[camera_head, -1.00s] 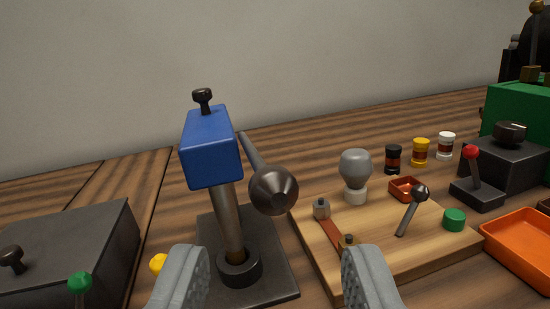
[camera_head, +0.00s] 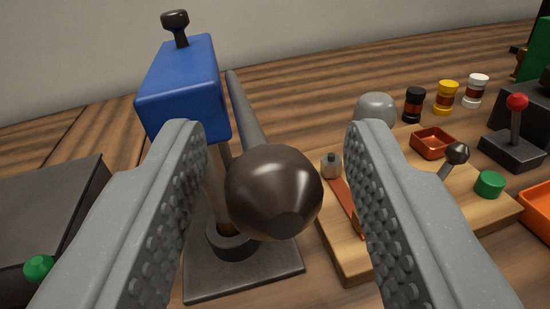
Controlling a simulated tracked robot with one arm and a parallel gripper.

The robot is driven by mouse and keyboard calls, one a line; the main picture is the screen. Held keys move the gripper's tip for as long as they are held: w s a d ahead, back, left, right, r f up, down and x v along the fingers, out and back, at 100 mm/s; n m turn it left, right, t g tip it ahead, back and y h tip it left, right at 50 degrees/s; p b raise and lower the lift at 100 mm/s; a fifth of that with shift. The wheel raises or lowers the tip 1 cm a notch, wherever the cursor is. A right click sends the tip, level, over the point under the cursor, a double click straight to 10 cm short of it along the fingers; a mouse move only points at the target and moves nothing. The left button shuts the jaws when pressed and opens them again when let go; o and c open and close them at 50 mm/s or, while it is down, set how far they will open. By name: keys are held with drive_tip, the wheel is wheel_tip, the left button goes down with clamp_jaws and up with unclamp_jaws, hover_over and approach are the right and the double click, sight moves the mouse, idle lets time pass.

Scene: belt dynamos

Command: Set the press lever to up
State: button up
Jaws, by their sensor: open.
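The press has a blue head (camera_head: 190,88) with a dark knob on top, a metal column and a dark base plate (camera_head: 245,277). Its press lever (camera_head: 273,192) is a grey rod ending in a large dark ball knob that points toward me and slopes downward from the head's right side. My gripper (camera_head: 275,140) is open, with one finger on each side of the ball knob. The knob lies between the fingers, nearer the left one; contact cannot be told. The left finger hides part of the column and head.
A wooden board (camera_head: 350,258) to the right carries a grey-topped knob (camera_head: 376,107), a copper strip, a small lever (camera_head: 456,155) and a red tray (camera_head: 433,142). A red-knobbed lever (camera_head: 515,125) stands farther right. A dark box (camera_head: 50,205) with a green knob (camera_head: 38,268) is at left.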

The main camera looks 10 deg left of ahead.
clamp_jaws()
drive_tip(key=shift+r, duration=0.1)
drive_tip(key=shift+r, duration=0.1)
